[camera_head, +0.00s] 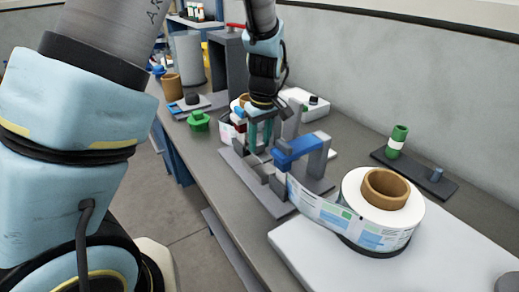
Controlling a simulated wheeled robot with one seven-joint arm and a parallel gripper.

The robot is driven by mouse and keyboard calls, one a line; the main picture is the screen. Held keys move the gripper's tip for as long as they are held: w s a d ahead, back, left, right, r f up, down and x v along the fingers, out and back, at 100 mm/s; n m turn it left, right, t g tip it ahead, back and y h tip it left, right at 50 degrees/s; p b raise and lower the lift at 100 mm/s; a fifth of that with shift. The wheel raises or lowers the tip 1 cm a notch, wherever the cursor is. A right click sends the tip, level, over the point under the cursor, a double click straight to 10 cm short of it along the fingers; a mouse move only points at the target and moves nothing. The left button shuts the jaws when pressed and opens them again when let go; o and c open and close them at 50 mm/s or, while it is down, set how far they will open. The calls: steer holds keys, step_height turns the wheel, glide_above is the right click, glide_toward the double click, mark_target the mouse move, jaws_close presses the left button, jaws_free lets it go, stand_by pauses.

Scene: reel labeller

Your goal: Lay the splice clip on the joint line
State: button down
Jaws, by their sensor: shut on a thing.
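My gripper (261,146) points down over the grey labeller frame (235,165) in the middle of the bench. It is shut on the splice clip, which is too small and covered to make out between the fingers. The printed label web (318,208) runs from the white reel (352,190) with a brown core toward the labeller. A blue clamp-like part (298,148) stands on the frame just right of my gripper. The joint line cannot be made out, and my gripper hides part of the frame.
A green part (199,121) and a brown cup (172,87) are at the left edge side of the bench. A green roll on a dark plate (398,142) stands at the right. A grey upright block (229,65) is behind. A white board (340,262) lies under the reel.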

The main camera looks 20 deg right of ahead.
mark_target(260, 144)
steer(key=shift+f+p, duration=0.35)
steer(key=shift+f, duration=1.35)
steer(key=shift+f, duration=0.1)
steer(key=shift+c, duration=2.3)
jaws_free()
step_height(260, 144, up, 12)
steer(key=s+b, duration=0.2)
steer(key=s+a+f+m, duration=0.1)
steer(key=a, duration=1.4)
steer(key=s+a+f+m, duration=0.1)
steer(key=a+f+m, duration=0.1)
steer(key=a, duration=1.3)
